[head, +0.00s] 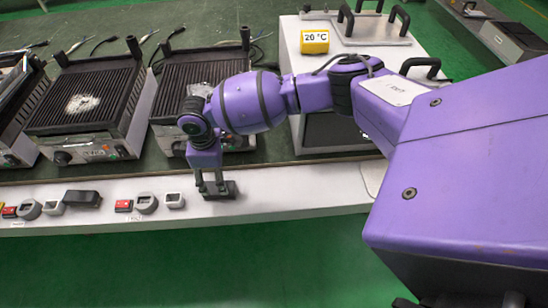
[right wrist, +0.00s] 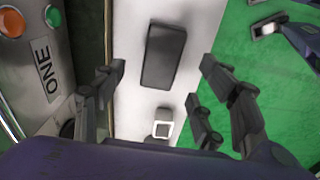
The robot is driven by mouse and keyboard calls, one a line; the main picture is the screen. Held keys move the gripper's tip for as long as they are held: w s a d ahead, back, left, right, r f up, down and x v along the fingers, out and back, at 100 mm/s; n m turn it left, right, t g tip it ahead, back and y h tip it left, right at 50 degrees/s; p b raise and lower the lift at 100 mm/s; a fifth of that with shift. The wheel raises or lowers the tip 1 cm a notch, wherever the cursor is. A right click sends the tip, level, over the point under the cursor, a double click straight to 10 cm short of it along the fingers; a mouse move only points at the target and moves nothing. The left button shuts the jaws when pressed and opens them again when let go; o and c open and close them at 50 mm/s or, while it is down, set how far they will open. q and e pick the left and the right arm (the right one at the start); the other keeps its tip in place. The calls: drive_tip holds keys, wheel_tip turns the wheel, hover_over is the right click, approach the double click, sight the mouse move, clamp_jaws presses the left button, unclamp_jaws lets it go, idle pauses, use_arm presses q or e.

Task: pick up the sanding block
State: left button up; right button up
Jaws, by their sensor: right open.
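A dark rectangular block (head: 231,193), which looks like the sanding block, lies flat on the white ledge below my right gripper (head: 210,187). In the right wrist view the same block (right wrist: 165,52) lies lengthwise between the lines of the open fingers (right wrist: 163,68), with white ledge showing on both sides. The gripper points down and holds nothing. In the head view the fingers partly cover the block; I cannot tell how much height separates them. Another dark block (head: 82,198) lies further left on the ledge. My left gripper is not in view.
A small grey device with a white square face (head: 175,200) lies just left of the block; it also shows in the right wrist view (right wrist: 162,128). Grill machines (head: 85,110) stand behind the ledge. Green floor (head: 180,260) is open in front.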

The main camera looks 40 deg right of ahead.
wheel_tip(320, 180, down, 6)
drive_tip(key=shift+a+f, duration=0.15)
drive_tip(key=shift+f, duration=0.1)
drive_tip(key=c, duration=1.3)
drive_tip(key=shift+r, duration=0.1)
drive_tip(key=shift+r, duration=0.6)
drive_tip(key=s+a+r+p, duration=0.1)
drive_tip(key=s+a+r, duration=0.8)
drive_tip(key=a+r, duration=0.1)
drive_tip(key=shift+s+a+r+p, duration=0.25)
drive_tip(key=shift+r+p, duration=0.1)
drive_tip(key=shift+r, duration=0.5)
